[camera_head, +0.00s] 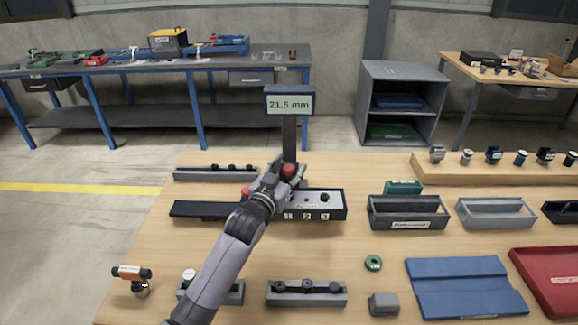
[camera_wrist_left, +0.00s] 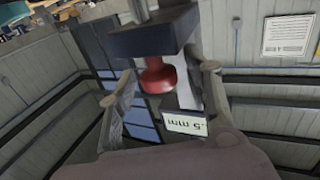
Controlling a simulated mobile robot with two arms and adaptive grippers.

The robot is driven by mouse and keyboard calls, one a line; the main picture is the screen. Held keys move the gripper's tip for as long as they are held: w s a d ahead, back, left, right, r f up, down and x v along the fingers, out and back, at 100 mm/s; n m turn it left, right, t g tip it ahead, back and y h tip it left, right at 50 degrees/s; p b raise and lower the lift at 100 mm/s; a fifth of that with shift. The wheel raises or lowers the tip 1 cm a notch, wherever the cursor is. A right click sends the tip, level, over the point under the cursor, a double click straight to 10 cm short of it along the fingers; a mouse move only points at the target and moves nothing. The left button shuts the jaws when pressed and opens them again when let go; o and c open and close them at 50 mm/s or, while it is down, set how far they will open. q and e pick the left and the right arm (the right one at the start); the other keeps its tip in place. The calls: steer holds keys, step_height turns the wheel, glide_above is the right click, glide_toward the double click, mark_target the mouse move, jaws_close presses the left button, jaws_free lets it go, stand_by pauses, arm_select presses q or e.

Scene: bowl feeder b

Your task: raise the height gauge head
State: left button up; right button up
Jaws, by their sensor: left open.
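The height gauge stands on the wooden bench with a dark column (camera_head: 289,135) and a display (camera_head: 289,104) reading 21.5 mm. Its red knob (camera_head: 289,169) is beside my left gripper (camera_head: 287,178) in the head view. In the left wrist view the red knob (camera_wrist_left: 158,77) hangs under a dark block (camera_wrist_left: 152,35), between the two spread fingers of my open left gripper (camera_wrist_left: 160,85). I cannot tell whether a finger touches it. The display also shows inverted in the wrist view (camera_wrist_left: 185,123). My gripper and wrist hide part of the gauge's lower area. My right gripper is not in view.
A dark numbered fixture (camera_head: 325,205) sits at the gauge's foot, with another red knob (camera_head: 246,191) to the left.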

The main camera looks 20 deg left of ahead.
arm_select(q)
steer(key=shift+c, duration=0.2)
jaws_close()
stand_by(0.5)
steer(key=shift+w, duration=0.1)
